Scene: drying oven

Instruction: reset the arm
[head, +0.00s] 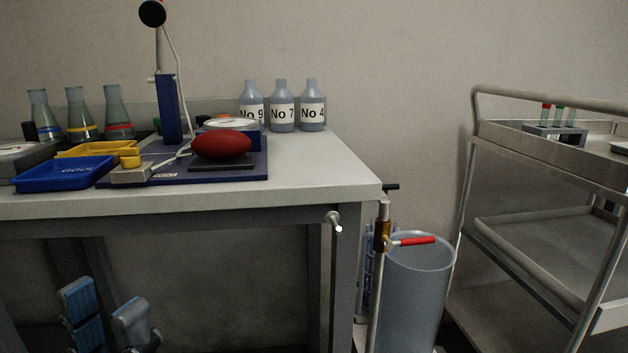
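My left gripper (106,298) is low at the bottom left, in front of and below the edge of the lab table (290,190). Its two blue-grey fingers stand apart with nothing seen between them, so it is open and empty. Most of its arm is outside the picture or dark. My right gripper is not in view. No drying oven shows in this view.
On the table are a blue tray (62,175), a yellow tray (97,149), a red oval object (221,145), flasks (116,115) and labelled bottles (282,108). A grey bin (415,295) and metal cart (545,150) stand right.

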